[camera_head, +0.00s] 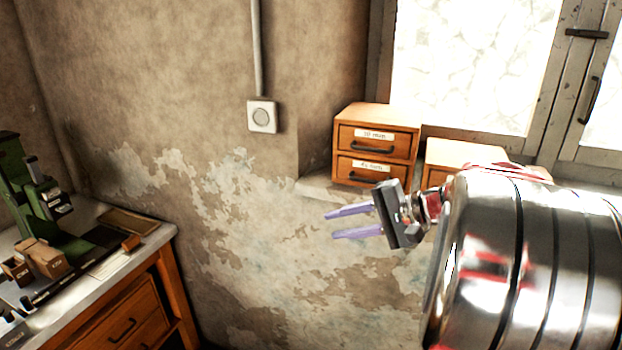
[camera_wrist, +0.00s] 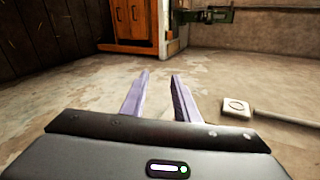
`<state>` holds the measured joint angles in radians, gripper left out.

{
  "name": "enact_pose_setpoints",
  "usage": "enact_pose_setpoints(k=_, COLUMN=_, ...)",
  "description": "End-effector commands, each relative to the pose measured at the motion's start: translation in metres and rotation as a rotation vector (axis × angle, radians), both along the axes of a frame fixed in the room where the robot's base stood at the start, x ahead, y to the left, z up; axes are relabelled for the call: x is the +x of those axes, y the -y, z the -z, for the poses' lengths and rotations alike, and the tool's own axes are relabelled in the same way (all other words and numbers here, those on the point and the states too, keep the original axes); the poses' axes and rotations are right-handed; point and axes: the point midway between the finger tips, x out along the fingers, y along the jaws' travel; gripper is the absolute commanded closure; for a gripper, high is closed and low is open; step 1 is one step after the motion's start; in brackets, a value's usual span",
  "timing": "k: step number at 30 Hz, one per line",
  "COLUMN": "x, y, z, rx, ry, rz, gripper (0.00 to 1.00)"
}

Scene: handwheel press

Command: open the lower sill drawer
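A small wooden cabinet stands on the window sill in the head view. Its lower drawer (camera_head: 370,172) has a dark bar handle and a white label, and looks shut. The upper drawer (camera_head: 376,140) above it also looks shut. My gripper (camera_head: 331,225) is in front of the wall, below and nearer than the cabinet, pointing left. Its two purple fingers are apart with nothing between them. In the wrist view the gripper (camera_wrist: 161,75) also shows open and empty. The cabinet is not in the wrist view.
A second wooden cabinet (camera_head: 463,154) on the sill is partly hidden by my arm. A workbench (camera_head: 125,310) with a green press (camera_head: 22,190) stands at lower left. A wall switch (camera_head: 262,116) is left of the sill; it also shows in the wrist view (camera_wrist: 237,106).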

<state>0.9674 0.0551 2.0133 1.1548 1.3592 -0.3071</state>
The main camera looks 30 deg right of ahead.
Motion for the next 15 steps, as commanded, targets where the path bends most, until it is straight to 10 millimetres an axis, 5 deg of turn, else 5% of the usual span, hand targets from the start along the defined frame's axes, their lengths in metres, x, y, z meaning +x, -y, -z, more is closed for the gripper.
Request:
enact_pose_setpoints(k=3, x=-0.002, y=0.061, z=-0.008, rx=0.084, ry=0.089, rz=0.112, gripper=0.72)
enact_pose_setpoints(k=9, x=-0.021, y=0.152, z=-0.022, rx=0.176, ry=0.247, rz=0.272, gripper=0.72)
enact_pose_setpoints(k=15, x=-0.036, y=0.193, z=-0.028, rx=0.203, ry=0.325, rz=0.343, gripper=0.72)
